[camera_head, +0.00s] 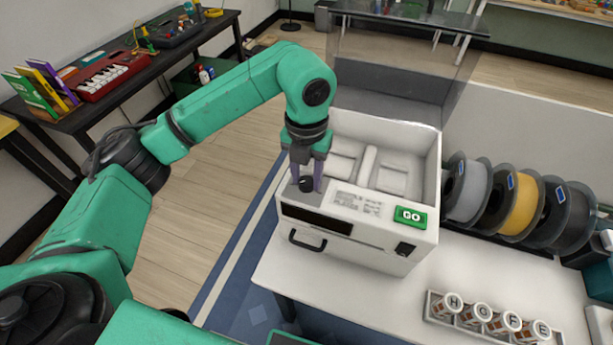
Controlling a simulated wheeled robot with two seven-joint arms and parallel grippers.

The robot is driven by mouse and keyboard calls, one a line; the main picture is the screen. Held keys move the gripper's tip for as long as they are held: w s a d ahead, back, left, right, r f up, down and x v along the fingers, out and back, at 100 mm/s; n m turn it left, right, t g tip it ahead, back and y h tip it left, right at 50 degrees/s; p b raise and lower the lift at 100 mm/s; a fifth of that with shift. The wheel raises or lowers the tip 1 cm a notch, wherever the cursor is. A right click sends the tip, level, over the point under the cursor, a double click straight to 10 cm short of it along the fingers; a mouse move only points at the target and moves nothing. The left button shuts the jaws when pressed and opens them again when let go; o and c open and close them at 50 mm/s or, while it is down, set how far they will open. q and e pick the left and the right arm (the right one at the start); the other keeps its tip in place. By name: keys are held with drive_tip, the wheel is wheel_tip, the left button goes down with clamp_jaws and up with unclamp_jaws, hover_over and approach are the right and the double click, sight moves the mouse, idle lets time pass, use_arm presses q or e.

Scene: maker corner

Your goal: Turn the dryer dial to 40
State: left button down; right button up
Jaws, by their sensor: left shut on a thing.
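The dryer (345,250) is a white box on the white table, with a dark display (316,219), a green GO button (410,216) and printed text on its top front panel. The dial (306,184) is a small dark knob on a grey patch at the panel's left end. My left gripper (306,186) points down over that patch, its fingers on both sides of the dial and shut on it. The fingers partly cover the dial, and its setting is too small to read. My right gripper is not in view.
Filament spools (520,204) stand right of the dryer. A rack of lettered jars (488,318) is at the front right. The dryer's clear lid (395,65) stands raised at its back. The table front between dryer and jars is clear.

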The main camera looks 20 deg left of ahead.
sight(306, 180)
use_arm(q)
drive_tip(key=shift+w+r, duration=0.1)
drive_tip(key=shift+r, duration=0.05)
drive_tip(key=shift+c, duration=2.3)
unclamp_jaws()
drive_tip(key=shift+r, duration=0.3)
wheel_tip(306, 180, up, 14)
drive_tip(key=shift+p, duration=0.35)
drive_tip(key=shift+f, duration=0.1)
